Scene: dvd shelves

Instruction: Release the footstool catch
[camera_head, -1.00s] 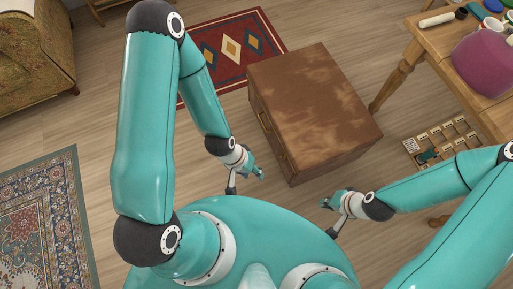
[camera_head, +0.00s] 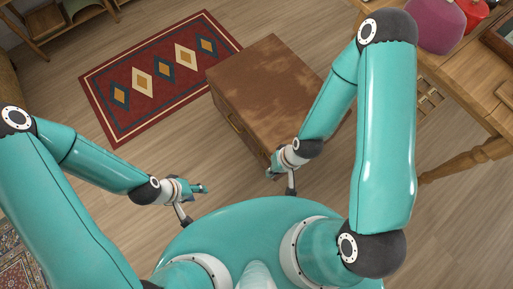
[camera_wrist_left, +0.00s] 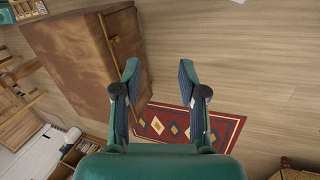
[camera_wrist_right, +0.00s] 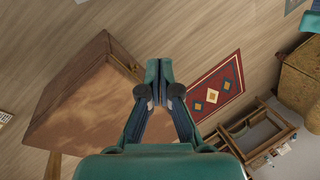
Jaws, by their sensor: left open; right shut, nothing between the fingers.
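The footstool appears to be the brown, worn box (camera_head: 258,88) ahead of me in the head view; my right arm covers its right side. It also shows at the left in the left wrist view (camera_wrist_left: 75,60) and in the right wrist view (camera_wrist_right: 90,100). A small brass fitting (camera_head: 234,122) is on its near side; I cannot tell whether it is the catch. Brass also shows in the left wrist view (camera_wrist_left: 113,41). My left gripper (camera_head: 204,189) is open and empty, left of the box. My right gripper (camera_head: 271,174) is shut and empty, by the box's near corner.
A red diamond-patterned rug (camera_head: 160,75) lies left of the box. A wooden table (camera_head: 470,75) with a purple rounded object (camera_head: 436,27) stands at the right. A patterned carpet (camera_head: 22,258) is at the lower left. Floor between the rug and my arms is clear.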

